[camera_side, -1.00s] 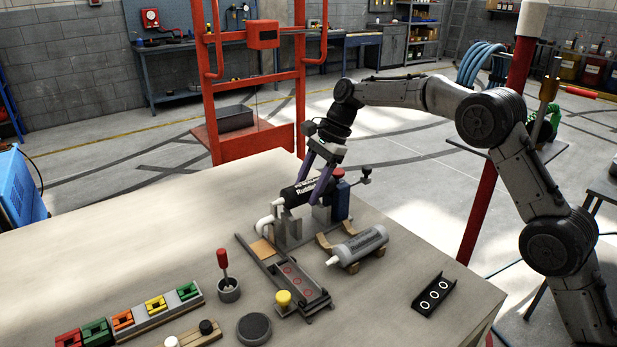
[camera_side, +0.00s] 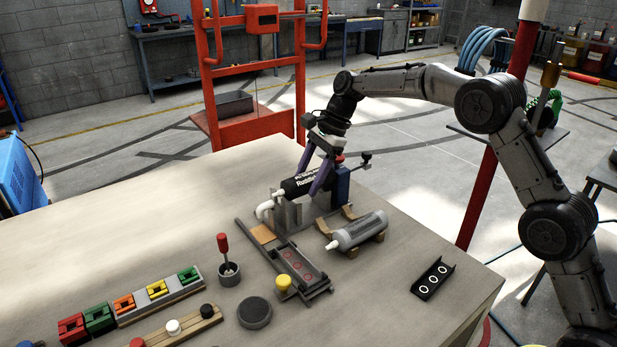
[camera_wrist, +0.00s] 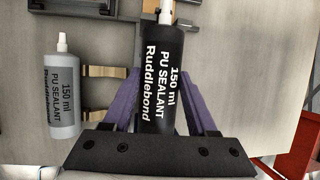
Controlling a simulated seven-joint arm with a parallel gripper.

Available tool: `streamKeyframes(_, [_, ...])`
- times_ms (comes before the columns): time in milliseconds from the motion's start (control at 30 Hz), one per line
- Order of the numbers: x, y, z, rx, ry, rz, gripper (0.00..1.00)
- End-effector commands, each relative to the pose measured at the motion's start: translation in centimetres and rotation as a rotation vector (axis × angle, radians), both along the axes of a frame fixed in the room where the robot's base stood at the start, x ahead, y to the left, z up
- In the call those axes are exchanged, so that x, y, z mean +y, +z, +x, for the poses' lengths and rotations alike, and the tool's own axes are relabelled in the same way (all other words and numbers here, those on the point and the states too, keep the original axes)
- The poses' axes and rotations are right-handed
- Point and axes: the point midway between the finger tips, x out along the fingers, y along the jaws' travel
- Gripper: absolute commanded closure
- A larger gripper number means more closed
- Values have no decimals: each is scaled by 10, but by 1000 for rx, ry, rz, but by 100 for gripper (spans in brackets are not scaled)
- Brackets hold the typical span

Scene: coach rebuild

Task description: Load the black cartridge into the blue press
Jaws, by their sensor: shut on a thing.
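The black cartridge (camera_side: 297,185), with white lettering, lies nearly level over the grey cradle of the blue press (camera_side: 342,186). Its white tip points front left, close to a white bent spout (camera_side: 264,209). I cannot tell whether the cartridge touches the cradle. My gripper (camera_side: 316,185) comes from above with its purple fingers on either side of the cartridge, shut on it. In the wrist view the cartridge (camera_wrist: 158,75) sits between the fingers, its white tip at the top edge.
A grey cartridge (camera_side: 358,231) lies on a wooden rack right of the press. A slotted grey fixture with a yellow knob (camera_side: 283,282) stands in front. A red-handled tool in a cup (camera_side: 228,270) and a black bracket (camera_side: 434,281) are nearby.

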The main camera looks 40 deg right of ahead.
Motion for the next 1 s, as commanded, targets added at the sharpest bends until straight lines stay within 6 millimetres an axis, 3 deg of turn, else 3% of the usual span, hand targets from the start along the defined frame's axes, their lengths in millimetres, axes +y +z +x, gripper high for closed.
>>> streamKeyframes(1000, [0,-5,0,-3,0,1,100])
